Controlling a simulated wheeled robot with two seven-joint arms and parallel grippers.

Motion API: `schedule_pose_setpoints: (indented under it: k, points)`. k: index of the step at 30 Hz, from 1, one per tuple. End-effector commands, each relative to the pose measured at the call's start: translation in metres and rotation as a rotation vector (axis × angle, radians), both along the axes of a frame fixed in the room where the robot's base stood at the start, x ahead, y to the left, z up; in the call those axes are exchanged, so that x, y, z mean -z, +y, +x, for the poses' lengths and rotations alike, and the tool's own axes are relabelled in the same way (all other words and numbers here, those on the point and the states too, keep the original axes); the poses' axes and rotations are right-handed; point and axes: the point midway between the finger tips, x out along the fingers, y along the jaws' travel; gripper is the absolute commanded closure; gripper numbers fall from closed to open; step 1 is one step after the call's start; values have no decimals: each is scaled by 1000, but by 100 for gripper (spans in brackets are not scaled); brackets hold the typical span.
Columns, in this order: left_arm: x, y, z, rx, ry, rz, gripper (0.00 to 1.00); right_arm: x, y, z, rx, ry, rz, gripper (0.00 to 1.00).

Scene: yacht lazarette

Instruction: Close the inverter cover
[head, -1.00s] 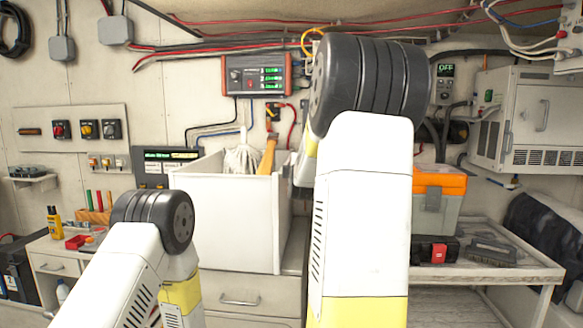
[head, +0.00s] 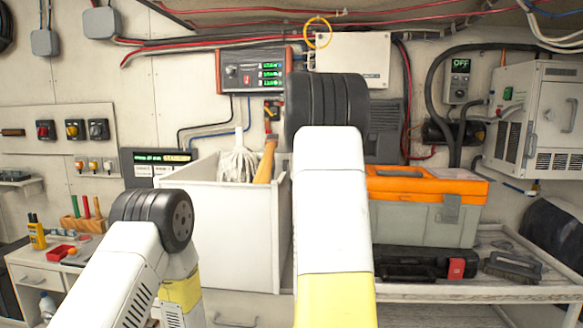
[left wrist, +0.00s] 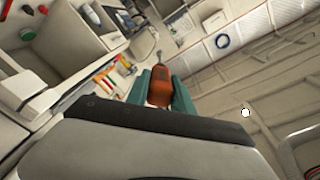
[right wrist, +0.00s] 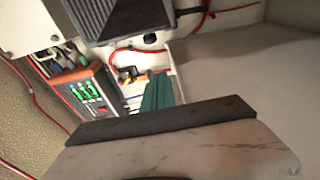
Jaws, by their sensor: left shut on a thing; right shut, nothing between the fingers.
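A white rectangular panel (head: 352,60) on the back wall sits above a dark finned unit (head: 384,130); this looks like the inverter with its cover, but I cannot tell how the cover stands. My right arm hides part of it. In the right wrist view, a dark finned part (right wrist: 125,18) shows at the top. My right gripper (right wrist: 158,92) is shut and empty, apart from the wall units. My left gripper (left wrist: 160,88) is shut on an orange-handled tool (left wrist: 160,86) with a thin metal tip. Neither gripper's fingers show in the head view.
A red-framed display unit (head: 254,70) hangs left of the panel. A white bin (head: 225,230) with a mop stands below. An orange-lidded toolbox (head: 425,205) sits right on a bench (head: 520,288). A white cabinet (head: 545,115) is at the far right. Red cables cross the wall.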

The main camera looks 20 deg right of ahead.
Motion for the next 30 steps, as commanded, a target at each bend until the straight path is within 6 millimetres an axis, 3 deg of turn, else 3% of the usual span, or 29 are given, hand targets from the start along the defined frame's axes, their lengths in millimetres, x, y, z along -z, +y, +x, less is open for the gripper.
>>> schedule_pose_setpoints:
  k: [4, 6, 12, 30]
  points:
    - [0, 0, 0, 0, -1, 1, 100, 1, -12, 29, 1, 0, -1, 100]
    - [0, 0, 0, 0, -1, 1, 100, -1, -24, 15, 5, 0, 1, 100]
    - [0, 0, 0, 0, -1, 1, 100, 0, -38, 1, 2, 0, 2, 100]
    - [0, 0, 0, 0, -1, 1, 100, -1, -43, -8, -8, 0, 1, 100]
